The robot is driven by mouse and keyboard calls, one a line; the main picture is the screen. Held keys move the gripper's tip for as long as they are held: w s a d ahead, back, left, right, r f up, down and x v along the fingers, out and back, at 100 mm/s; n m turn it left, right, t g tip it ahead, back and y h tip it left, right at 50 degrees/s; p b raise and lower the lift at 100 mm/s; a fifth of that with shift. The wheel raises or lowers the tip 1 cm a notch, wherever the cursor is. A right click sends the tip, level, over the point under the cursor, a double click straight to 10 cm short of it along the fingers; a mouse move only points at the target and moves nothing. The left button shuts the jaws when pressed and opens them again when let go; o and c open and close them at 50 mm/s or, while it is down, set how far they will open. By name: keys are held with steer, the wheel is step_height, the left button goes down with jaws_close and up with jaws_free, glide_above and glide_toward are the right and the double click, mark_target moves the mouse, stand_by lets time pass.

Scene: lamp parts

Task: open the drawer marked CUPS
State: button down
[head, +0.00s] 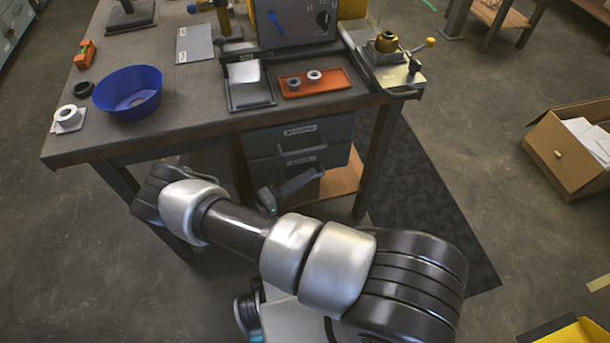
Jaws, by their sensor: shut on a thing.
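A dark grey drawer unit (338,131) stands under the workbench. Its upper drawer (287,136) and lower drawer (283,171) each carry a small label on the front. The lettering is too small to read, so I cannot tell which says CUPS. My gripper (290,187) is low in front of the lower drawer, shut on what looks like that drawer's handle. The fingertips and handle are dark and hard to tell apart. My arm crosses the foreground. I see no clear gap at either drawer.
On the workbench (190,101) are a blue bowl (128,92), an orange tray (315,83) with two small rings, a black tray (250,94) and a control box (295,22). An open cardboard box (563,155) stands on the floor at right.

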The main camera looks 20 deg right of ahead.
steer(key=s+p, duration=0.2)
steer(key=s, duration=1.4)
steer(key=shift+p, duration=0.35)
steer(key=shift+a, duration=0.1)
steer(key=c, duration=1.8)
jaws_free()
steer(key=shift+c, duration=0.2)
steer(key=shift+s, duration=0.1)
steer(key=v, duration=1.7)
steer(key=shift+a+b, duration=0.2)
steer(key=shift+b, duration=0.2)
steer(key=shift+s, duration=0.1)
